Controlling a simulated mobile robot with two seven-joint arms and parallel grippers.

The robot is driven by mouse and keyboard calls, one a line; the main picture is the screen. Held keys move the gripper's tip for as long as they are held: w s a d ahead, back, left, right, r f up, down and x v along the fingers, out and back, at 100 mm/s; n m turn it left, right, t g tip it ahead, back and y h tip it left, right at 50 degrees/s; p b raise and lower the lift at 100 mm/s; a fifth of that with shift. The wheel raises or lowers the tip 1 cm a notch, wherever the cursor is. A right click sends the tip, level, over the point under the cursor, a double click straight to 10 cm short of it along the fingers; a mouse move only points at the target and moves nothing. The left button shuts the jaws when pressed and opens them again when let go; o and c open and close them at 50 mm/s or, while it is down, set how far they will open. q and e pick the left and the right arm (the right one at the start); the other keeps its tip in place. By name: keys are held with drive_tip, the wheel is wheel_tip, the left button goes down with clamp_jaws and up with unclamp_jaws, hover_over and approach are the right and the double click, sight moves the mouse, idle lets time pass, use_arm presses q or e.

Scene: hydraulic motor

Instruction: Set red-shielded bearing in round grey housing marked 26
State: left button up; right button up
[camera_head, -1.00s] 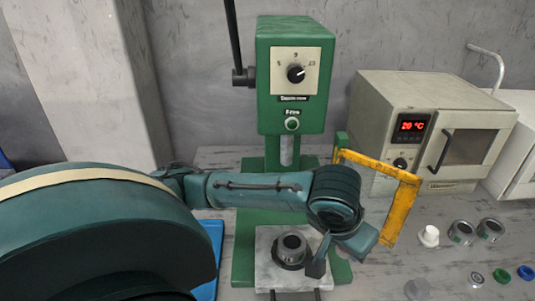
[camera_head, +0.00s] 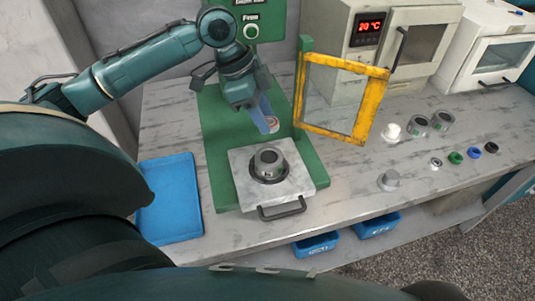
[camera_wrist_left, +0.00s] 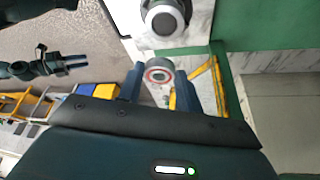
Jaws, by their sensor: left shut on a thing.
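My left gripper (camera_head: 265,124) is shut on a small ring-shaped bearing with a red ring on its face. The bearing (camera_head: 272,126) is above and slightly behind a round grey housing (camera_head: 267,160), apart from it. The housing sits upright on the press's pale plate (camera_head: 308,180); its marking is too small to read. In the left wrist view the bearing (camera_wrist_left: 158,75) is between the blue fingers, with the housing (camera_wrist_left: 165,18) beyond it. My right gripper (camera_wrist_left: 75,62) shows at the left of that view, away from the press; its opening is unclear.
The green press (camera_head: 222,170) stands around the plate, with a yellow-framed guard (camera_head: 372,105) swung open at right. A blue tray (camera_head: 170,200) lies left. Two more grey housings (camera_head: 443,121), a white part (camera_head: 391,132) and several small rings are at right.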

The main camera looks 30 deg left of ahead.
sight(269, 157)
use_arm(q)
wheel_tip(269, 157, down, 9)
drive_tip(key=shift+f, duration=0.1)
idle(0.3)
drive_tip(key=shift+f, duration=0.1)
drive_tip(key=o, duration=1)
drive_tip(key=v, duration=1.2)
